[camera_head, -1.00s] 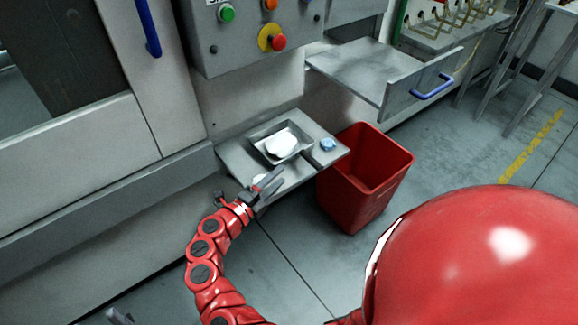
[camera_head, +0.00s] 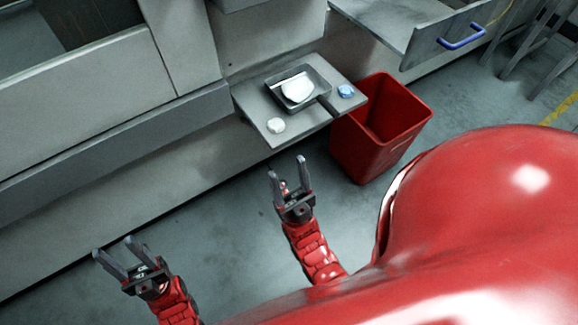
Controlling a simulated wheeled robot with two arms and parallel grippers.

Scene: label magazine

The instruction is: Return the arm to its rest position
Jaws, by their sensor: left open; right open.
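My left gripper (camera_head: 115,248) is open and empty at the lower left, above the floor. My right gripper (camera_head: 288,168) is open and empty, with its fingers pointing up toward the small metal shelf (camera_head: 262,108). It is apart from the shelf, in front of its near edge. On the shelf stands a dark square pan (camera_head: 325,91) with a white lump (camera_head: 298,90) in it. A white round piece (camera_head: 276,125) lies at the shelf's near left corner. A blue round piece (camera_head: 346,91) lies at its right.
A red bin (camera_head: 362,154) stands on the floor right of the shelf. A pulled-out drawer with a blue handle (camera_head: 462,38) juts out at the upper right. The grey machine wall (camera_head: 100,75) runs along the left. Floor between the arms is clear.

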